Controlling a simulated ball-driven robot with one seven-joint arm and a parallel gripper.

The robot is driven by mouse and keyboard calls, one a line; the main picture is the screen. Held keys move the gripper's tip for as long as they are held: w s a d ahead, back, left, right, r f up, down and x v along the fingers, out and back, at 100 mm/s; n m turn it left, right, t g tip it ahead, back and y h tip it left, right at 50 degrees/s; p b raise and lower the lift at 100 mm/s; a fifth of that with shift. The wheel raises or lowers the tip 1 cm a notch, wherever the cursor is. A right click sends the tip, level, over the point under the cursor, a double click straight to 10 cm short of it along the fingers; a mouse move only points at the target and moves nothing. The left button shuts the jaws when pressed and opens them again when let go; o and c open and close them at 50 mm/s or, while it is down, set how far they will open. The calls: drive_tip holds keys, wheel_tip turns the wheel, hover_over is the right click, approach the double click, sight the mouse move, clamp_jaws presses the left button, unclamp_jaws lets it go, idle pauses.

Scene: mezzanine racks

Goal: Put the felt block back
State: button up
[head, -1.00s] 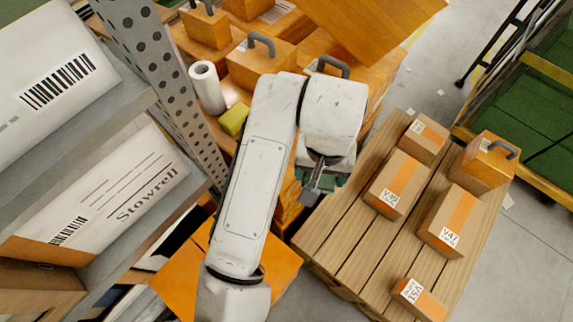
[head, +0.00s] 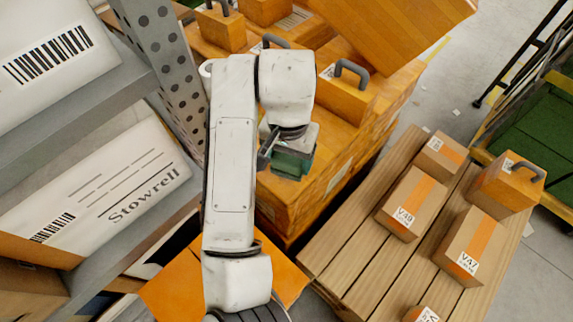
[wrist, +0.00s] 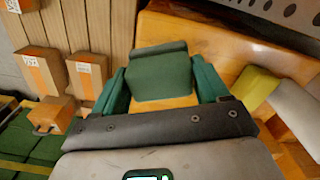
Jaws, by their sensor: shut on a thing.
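My gripper (head: 291,160) is shut on a dark green block, which I take to be the felt block (wrist: 160,72). In the wrist view the block sits between the two teal fingers, with an orange surface behind it. In the head view my gripper hangs over the near part of the orange crate top (head: 333,127). There the green fingers and the block are hard to tell apart. I cannot tell how far above the surface the block is.
A yellow-green block (wrist: 256,88) and a white roll (wrist: 294,105) lie beside my gripper in the wrist view. Handled orange blocks (head: 345,92) stand behind. A wooden pallet (head: 350,225) with several cartons is at right. A perforated rack post (head: 165,65) stands close at left.

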sight(287, 164)
drive_tip(key=shift+w+a+f, duration=0.15)
drive_tip(key=shift+w+f, duration=0.2)
drive_tip(key=shift+f, duration=0.1)
drive_tip(key=shift+w+a+f, duration=0.1)
drive_tip(key=shift+w+f, duration=0.35)
drive_tip(key=shift+f, duration=1.6)
drive_tip(key=shift+f, duration=0.15)
drive_tip(key=o, duration=1)
wheel_tip(287, 164, up, 12)
drive_tip(key=shift+r+p, duration=0.15)
drive_tip(key=shift+p, duration=0.85)
